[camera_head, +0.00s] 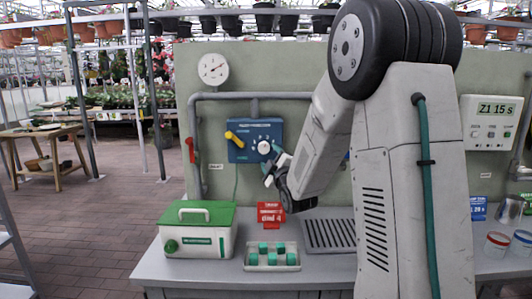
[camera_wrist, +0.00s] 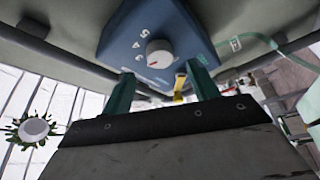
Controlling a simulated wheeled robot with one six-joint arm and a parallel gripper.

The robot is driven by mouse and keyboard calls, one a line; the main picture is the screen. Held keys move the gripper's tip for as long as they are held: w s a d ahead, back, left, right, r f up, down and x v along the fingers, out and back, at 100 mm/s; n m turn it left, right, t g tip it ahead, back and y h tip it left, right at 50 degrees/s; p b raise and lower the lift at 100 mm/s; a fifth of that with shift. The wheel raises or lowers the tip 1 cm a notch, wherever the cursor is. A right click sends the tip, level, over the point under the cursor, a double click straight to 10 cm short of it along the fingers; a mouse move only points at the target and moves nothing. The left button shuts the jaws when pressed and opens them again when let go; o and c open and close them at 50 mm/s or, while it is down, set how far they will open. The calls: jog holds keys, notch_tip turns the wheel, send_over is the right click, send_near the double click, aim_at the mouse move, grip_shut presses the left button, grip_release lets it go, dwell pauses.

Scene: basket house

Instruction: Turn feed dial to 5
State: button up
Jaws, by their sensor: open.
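The feed dial (camera_head: 264,147) is a round white knob on a blue box (camera_head: 243,154) on the back panel. In the wrist view the dial (camera_wrist: 160,53) shows a small red mark on its lower left, and white numbers, with 5, 4 and 3 readable, curve along its left side on the box face (camera_wrist: 128,28). The number at the red mark is too small to tell. My gripper (camera_head: 277,166) is just below and right of the dial. In the wrist view its teal fingers (camera_wrist: 161,72) are open and empty, with the dial beyond their tips, apparently not gripped.
A yellow lever (camera_head: 234,139) sticks out left of the dial. Grey pipes (camera_head: 195,130) and a red handle (camera_head: 190,149) are farther left. Below, the bench holds a green-lidded box (camera_head: 198,230), a red sign (camera_head: 270,214), a tray of teal cubes (camera_head: 272,268) and a drain grate (camera_head: 328,234).

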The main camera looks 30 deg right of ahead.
aim_at(265, 150)
jog(key=x, duration=0.5)
jog(key=c, duration=1)
jog(key=shift+o, duration=0.2)
